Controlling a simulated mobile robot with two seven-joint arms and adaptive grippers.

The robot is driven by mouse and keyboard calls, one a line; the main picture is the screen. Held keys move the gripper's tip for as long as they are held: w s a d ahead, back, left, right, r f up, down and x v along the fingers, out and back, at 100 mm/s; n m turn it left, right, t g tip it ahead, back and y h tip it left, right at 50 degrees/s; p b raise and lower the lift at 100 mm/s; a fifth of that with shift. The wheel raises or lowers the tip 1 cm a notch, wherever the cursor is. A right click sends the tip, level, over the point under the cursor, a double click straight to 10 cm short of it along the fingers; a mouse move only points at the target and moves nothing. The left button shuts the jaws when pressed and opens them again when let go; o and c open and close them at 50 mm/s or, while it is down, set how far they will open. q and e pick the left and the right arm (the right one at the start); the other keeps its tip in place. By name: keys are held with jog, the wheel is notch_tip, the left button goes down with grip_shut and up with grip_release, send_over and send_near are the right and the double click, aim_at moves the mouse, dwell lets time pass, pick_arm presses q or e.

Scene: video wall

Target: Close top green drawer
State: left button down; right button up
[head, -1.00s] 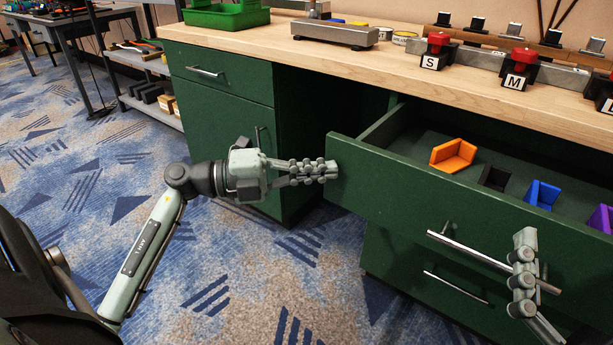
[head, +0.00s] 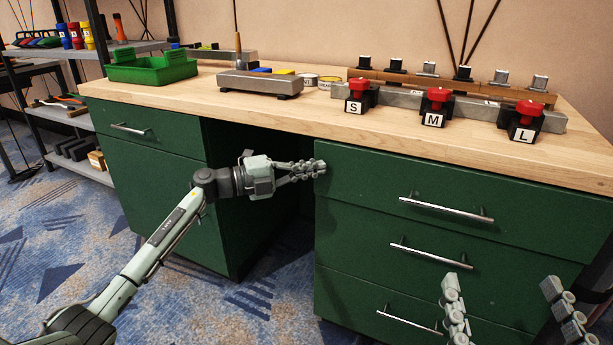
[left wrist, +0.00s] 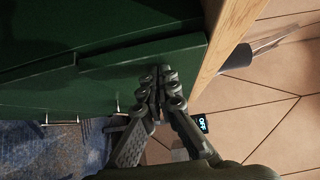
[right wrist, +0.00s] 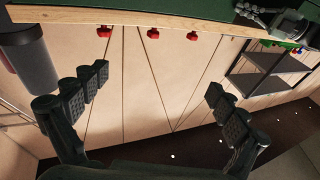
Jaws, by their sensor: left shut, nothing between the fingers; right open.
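The top green drawer (head: 390,190) of the right cabinet shows in the head view with its front flush, or nearly flush, with the drawers below. Its silver bar handle (head: 446,208) is free of both grippers. My left gripper (head: 320,168) is shut and empty at the left edge of that drawer front; it also shows close to the green front in the left wrist view (left wrist: 160,85). I cannot tell whether it touches. My right gripper (head: 508,290) is open and empty, in front of the lower drawers at the bottom right. Its spread fingers show in the right wrist view (right wrist: 155,85).
The wooden worktop (head: 330,120) lies above. On it stand S, M and L blocks with red tops (head: 437,103), a metal scale (head: 260,84) and a green tray (head: 150,67). A left cabinet (head: 150,165) stands beyond an open knee space. A shelf rack is at far left.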

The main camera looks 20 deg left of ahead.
pick_arm(q)
jog(key=shift+w+a+r, duration=0.1)
jog(key=shift+w, duration=0.7)
pick_arm(e)
jog(key=shift+w+a+r, duration=0.1)
jog(key=shift+w+r, duration=0.15)
jog(key=shift+w, duration=0.05)
pick_arm(q)
jog(key=shift+r, duration=0.1)
pick_arm(e)
jog(key=shift+s, duration=0.1)
